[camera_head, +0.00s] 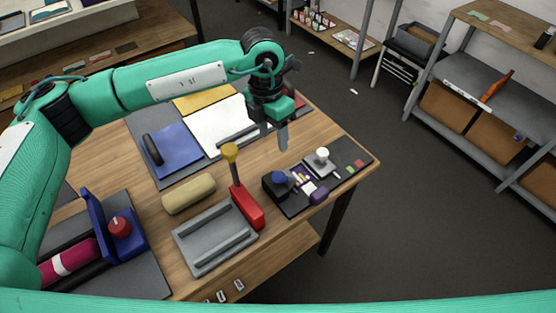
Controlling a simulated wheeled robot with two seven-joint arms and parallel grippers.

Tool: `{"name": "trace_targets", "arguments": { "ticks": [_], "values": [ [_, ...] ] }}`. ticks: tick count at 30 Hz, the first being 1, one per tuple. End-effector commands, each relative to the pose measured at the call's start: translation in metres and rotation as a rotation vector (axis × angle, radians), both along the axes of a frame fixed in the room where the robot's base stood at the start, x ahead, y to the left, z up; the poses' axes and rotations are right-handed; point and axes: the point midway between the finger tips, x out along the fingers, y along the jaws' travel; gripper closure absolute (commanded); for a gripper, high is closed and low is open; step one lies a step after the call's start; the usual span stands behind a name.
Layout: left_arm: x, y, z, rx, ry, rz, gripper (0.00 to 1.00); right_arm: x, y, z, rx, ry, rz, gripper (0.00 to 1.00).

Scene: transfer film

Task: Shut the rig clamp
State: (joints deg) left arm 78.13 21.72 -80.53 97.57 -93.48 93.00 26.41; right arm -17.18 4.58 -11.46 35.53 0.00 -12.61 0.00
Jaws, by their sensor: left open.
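A red clamp (247,207) stands at the right side of a grey rig plate (214,241) with raised rails, on the wooden table. My left arm reaches across the back from the left. My right gripper is not in view.
A beige roll (188,195) lies left of the clamp. A dark mat with small items (318,180) is to its right. A blue stand with a red knob (120,227) is at the left. A blue pad (172,150) and white sheet (216,125) lie behind. Shelves stand beyond.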

Motion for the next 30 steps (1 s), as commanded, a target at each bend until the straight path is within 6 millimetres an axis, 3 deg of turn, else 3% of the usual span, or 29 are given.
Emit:
{"name": "trace_targets", "arguments": {
  "ticks": [18, 24, 30],
  "values": [
    [-0.013, -0.010, -0.110, 0.000, 0.004, 0.001, 0.48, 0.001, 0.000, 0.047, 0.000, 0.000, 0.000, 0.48],
    [-0.014, -0.012, -0.127, -0.001, 0.001, -0.001, 0.48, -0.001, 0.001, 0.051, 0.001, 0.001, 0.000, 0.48],
    [-0.015, -0.012, -0.130, -0.002, 0.000, -0.002, 0.48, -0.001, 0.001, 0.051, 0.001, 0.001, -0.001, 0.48]
  ]
}}
